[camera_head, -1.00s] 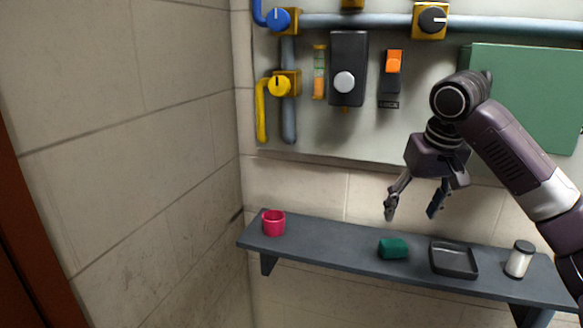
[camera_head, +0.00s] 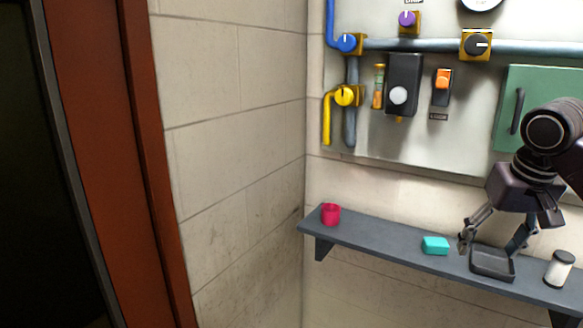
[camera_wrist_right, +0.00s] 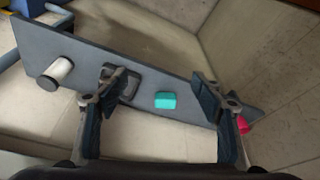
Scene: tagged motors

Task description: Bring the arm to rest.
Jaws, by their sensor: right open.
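My right gripper (camera_head: 493,238) is open and empty at the right of the head view, its fingers pointing down over the shelf (camera_head: 375,240). In the head view its fingertips overlap the black tray (camera_head: 492,264); whether they touch it I cannot tell. In the wrist view the two fingers of the right gripper (camera_wrist_right: 160,95) are spread wide, with the teal block (camera_wrist_right: 165,100) seen between them and apart from them. The teal block also lies on the shelf left of the tray in the head view (camera_head: 435,245). My left gripper is not in view.
A red mug (camera_head: 330,214) stands at the shelf's left end and a white jar with a dark lid (camera_head: 559,269) at its right. Above is a panel with valves, an orange switch (camera_head: 443,79) and a green cabinet door (camera_head: 540,90). A red-brown door frame (camera_head: 155,170) is at left.

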